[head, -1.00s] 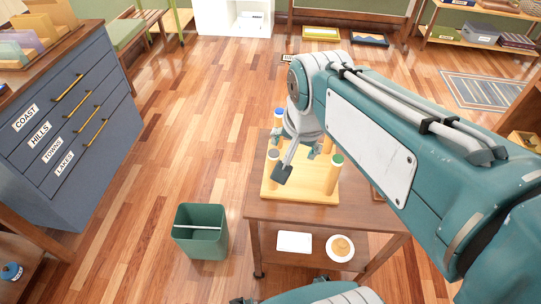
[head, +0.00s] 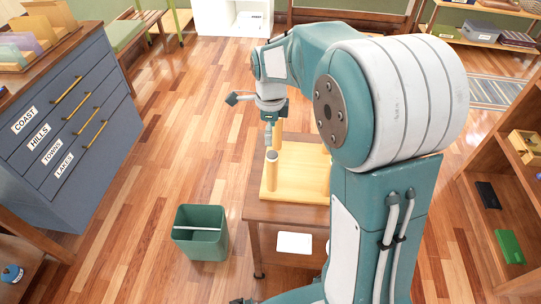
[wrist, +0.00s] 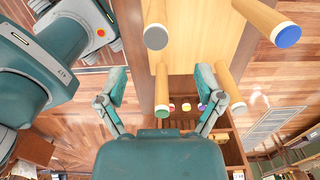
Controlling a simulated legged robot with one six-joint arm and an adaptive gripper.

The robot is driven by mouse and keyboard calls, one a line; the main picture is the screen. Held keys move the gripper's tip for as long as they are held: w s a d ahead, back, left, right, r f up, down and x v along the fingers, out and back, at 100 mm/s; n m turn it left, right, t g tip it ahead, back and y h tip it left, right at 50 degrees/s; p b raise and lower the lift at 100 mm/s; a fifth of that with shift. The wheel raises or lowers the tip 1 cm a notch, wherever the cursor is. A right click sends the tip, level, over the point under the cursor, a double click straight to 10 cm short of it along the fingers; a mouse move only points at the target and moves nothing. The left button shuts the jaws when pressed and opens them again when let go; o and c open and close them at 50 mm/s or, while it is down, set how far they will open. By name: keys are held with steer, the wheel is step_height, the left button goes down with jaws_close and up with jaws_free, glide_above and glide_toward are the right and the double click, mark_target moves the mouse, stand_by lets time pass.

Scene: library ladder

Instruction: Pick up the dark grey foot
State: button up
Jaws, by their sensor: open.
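A wooden stand (head: 300,165) with upright posts sits on the small brown table. In the wrist view the board (wrist: 195,60) has a grey foot (wrist: 156,37) on one post end, a blue one (wrist: 287,36) and a green one (wrist: 161,111); another post end (wrist: 238,108) looks pale. The grey end also tops the front-left post (head: 272,156) in the head view. My arm hides part of the stand in the head view.
A green bin (head: 200,232) stands on the floor left of the table. A blue drawer cabinet (head: 70,115) is at the left, wooden shelves (head: 500,150) at the right.

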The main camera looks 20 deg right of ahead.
mark_target(271, 154)
steer(key=shift+d+f, duration=0.2)
steer(key=shift+f, duration=0.35)
steer(key=shift+d+f, duration=0.15)
steer(key=shift+f, duration=0.4)
steer(key=f, duration=0.3)
steer(key=a+f, duration=0.1)
steer(key=f, duration=0.1)
steer(key=shift+s, duration=0.35)
steer(key=shift+d+f, duration=0.1)
steer(key=shift+f, duration=0.15)
steer(key=shift+d, duration=0.25)
steer(key=c, duration=0.4)
steer(key=shift+a, duration=0.15)
steer(key=c, duration=0.4)
